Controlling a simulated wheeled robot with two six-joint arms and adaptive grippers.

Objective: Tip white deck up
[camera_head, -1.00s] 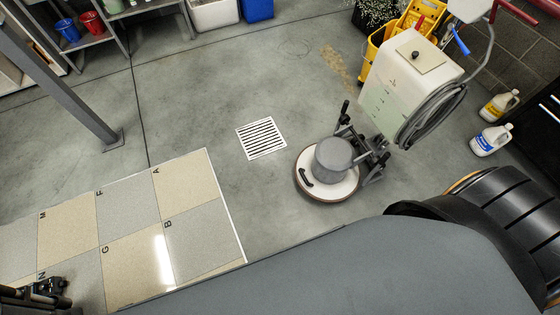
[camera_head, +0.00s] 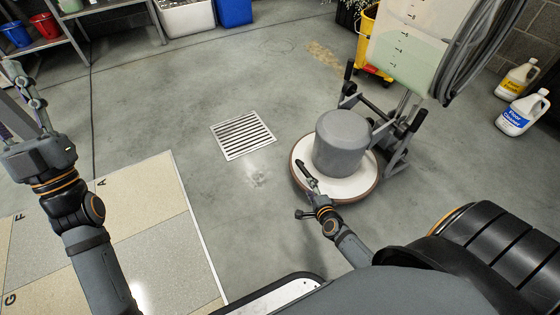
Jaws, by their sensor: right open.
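The round white deck (camera_head: 352,187) belongs to a floor machine and lies flat and low over the floor. It has a brown-edged rim and a grey motor drum (camera_head: 342,142) on top. A short black handle (camera_head: 306,174) is fixed on the deck's near-left side. My right gripper (camera_head: 312,199) is open at the deck's near-left edge, just below the handle. Whether it touches the deck or handle I cannot tell.
The machine's column, tank (camera_head: 405,58) and hose rise behind the deck. A floor drain (camera_head: 243,135) lies left of it. Lettered tiles (camera_head: 152,189) cover the lower left. Two jugs (camera_head: 522,112) stand at the right. Concrete floor between is clear.

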